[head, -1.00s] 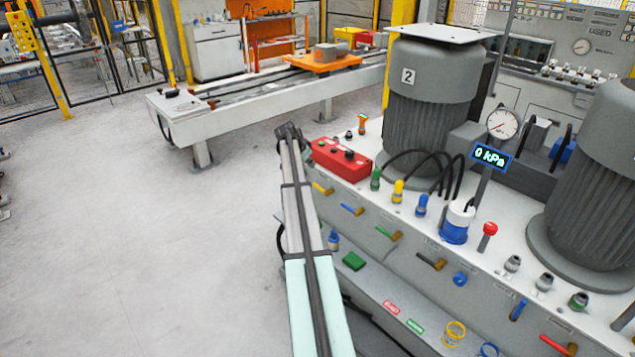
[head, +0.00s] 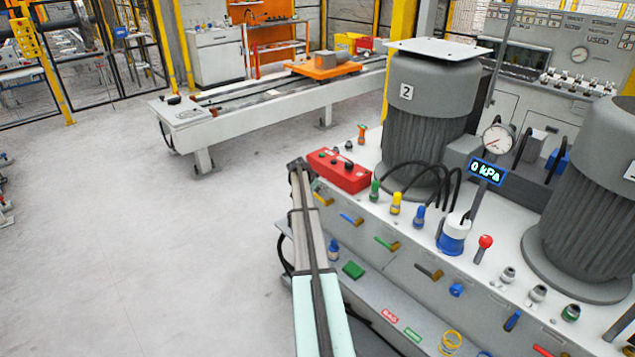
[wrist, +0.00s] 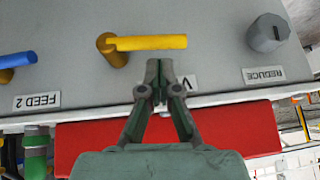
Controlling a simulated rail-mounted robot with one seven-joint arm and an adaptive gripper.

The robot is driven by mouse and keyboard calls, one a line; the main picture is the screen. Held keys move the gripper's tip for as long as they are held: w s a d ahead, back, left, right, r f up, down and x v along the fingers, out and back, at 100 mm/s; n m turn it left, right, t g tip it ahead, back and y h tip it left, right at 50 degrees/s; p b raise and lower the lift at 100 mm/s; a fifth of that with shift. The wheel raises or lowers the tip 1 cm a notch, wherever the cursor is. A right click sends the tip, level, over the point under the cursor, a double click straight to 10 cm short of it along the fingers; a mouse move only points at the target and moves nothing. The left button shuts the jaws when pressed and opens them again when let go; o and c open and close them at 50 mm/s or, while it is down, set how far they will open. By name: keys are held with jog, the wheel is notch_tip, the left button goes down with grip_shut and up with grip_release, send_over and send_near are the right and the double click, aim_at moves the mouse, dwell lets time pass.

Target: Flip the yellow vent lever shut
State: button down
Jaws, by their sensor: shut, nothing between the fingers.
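The yellow vent lever (wrist: 150,43) shows in the wrist view on the grey panel. Its bar lies crosswise, from a brass pivot on the left to a free end on the right. In the head view the lever (head: 323,199) sits on the bench front, below the red box. My gripper (wrist: 163,78) is shut and empty. In the wrist view its fingertips are just below the bar, with a small gap in the picture; contact cannot be told. The fingers partly cover a label starting with V. In the head view my gripper is not clearly visible at the arm's end.
A blue lever (wrist: 18,60) by the FEED 2 label is to the left in the wrist view. A grey REDUCE knob (wrist: 267,33) is to the right. The red box (head: 338,170) stands close to my arm. A gauge display (head: 487,171) reads 0 kPa.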

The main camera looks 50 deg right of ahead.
jog(key=shift+a+f, duration=0.1)
jog(key=shift+f, duration=0.45)
jog(key=b, duration=0.1)
jog(key=f+b, duration=0.1)
jog(key=b, duration=0.1)
jog(key=shift+w+f, duration=0.25)
jog(key=shift+r, duration=0.1)
